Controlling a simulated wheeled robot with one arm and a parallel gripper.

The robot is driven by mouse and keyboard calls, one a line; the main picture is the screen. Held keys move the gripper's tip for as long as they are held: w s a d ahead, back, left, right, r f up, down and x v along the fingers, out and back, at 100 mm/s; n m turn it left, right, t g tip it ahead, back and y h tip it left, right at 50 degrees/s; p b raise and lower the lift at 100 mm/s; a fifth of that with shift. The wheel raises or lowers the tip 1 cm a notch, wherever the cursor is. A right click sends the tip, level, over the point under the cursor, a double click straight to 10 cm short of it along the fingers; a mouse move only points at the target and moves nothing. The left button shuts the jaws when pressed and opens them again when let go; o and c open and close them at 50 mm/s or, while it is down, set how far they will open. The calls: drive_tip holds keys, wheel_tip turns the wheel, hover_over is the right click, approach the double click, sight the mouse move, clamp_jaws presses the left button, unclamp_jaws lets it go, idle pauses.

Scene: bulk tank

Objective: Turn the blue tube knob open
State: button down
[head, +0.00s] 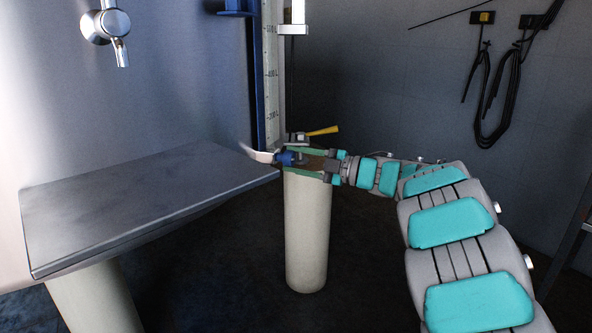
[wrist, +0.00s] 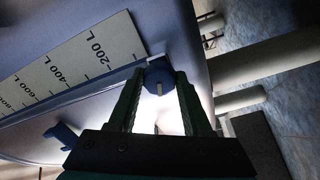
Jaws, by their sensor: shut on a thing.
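The blue tube knob (head: 285,157) is near the foot of the level scale, above a cream leg. My gripper (head: 293,160) reaches in from the right, with one green finger on each side of the knob. In the wrist view my gripper (wrist: 161,84) has its fingertips shut on the knob's sides. The knob's back and the contact faces are hidden.
The level scale (head: 271,85) stands above the knob. A yellow lever (head: 322,131) sits just behind my fingers. A metal ledge (head: 140,200) and the steel tank (head: 170,90) with its tap (head: 108,28) are left. Black hoses (head: 486,105) hang on the wall.

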drive_tip(key=shift+f+n+b, duration=0.1)
drive_tip(key=shift+n+b, duration=0.55)
drive_tip(key=shift+n, duration=1.15)
drive_tip(key=shift+c, duration=1.7)
unclamp_jaws()
drive_tip(key=shift+d, duration=0.1)
drive_tip(key=v, duration=0.7)
drive_tip(key=shift+d+p, duration=0.35)
drive_tip(key=shift+p, duration=0.1)
